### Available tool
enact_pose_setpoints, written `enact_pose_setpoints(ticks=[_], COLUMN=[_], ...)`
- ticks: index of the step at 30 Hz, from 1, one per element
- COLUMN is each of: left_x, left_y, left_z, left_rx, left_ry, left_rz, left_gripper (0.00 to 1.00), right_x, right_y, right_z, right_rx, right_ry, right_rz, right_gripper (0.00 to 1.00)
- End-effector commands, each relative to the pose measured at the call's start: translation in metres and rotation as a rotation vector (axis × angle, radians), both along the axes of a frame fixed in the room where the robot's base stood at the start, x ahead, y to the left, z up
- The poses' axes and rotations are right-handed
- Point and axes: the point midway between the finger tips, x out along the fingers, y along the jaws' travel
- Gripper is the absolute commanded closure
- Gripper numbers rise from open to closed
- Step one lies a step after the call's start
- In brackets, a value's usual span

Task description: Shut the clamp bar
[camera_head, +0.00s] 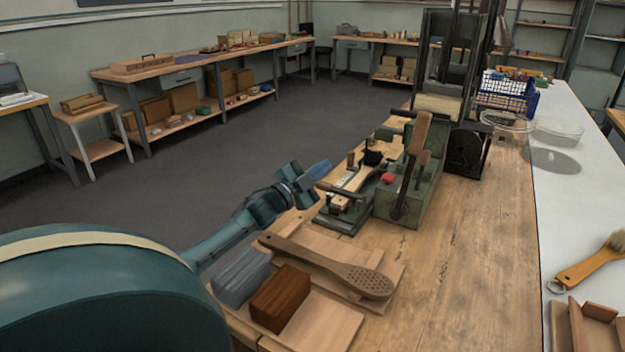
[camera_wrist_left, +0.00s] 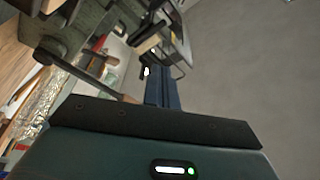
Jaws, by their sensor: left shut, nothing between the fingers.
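A small dark metal fixture (camera_head: 340,218) stands at the bench's left edge, with a pale wooden piece (camera_head: 352,181) on it. A dark bar (camera_head: 345,193) runs across its near end; it looks like the clamp bar, but I cannot tell whether it is raised or down. My left gripper (camera_head: 320,168) is shut and empty, with blue fingers, just left of the fixture and apart from it in the head view. In the left wrist view the shut fingers (camera_wrist_left: 162,88) point toward dark metal fixture parts at the top. My right gripper is not in view.
A green lever press (camera_head: 415,205) with a wooden handle stands right of the fixture. A perforated wooden paddle (camera_head: 360,281), a brown block (camera_head: 280,298) and a grey block (camera_head: 241,276) lie nearer. The bench's right side is clear. A brush (camera_head: 590,265) lies on the white table.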

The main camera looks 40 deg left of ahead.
Motion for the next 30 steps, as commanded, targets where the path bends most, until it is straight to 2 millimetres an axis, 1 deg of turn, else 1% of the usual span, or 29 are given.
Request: enact_pose_setpoints(ticks=[1,3,6,10,15,30], left_x=[-0.009,-0.018,-0.029,-0.038,-0.042,-0.042], left_y=[-0.003,-0.005,-0.008,-0.009,-0.01,-0.01], left_z=[-0.006,-0.008,-0.012,-0.015,-0.015,-0.015], left_rx=[-0.002,-0.003,-0.003,-0.002,-0.001,-0.001], left_ry=[0.004,0.002,0.001,0.001,-0.001,-0.001], left_rz=[-0.002,-0.001,0.0,-0.001,0.0,0.0], left_gripper=[1.0,1.0,1.0,1.0,1.0,1.0], right_x=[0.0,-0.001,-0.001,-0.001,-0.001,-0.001], right_y=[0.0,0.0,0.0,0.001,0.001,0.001], right_z=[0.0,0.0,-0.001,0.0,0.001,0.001], right_rx=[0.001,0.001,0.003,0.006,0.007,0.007], right_ry=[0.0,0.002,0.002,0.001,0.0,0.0], right_rz=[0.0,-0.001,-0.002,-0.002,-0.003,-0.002], right_gripper=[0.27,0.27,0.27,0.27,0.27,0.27])
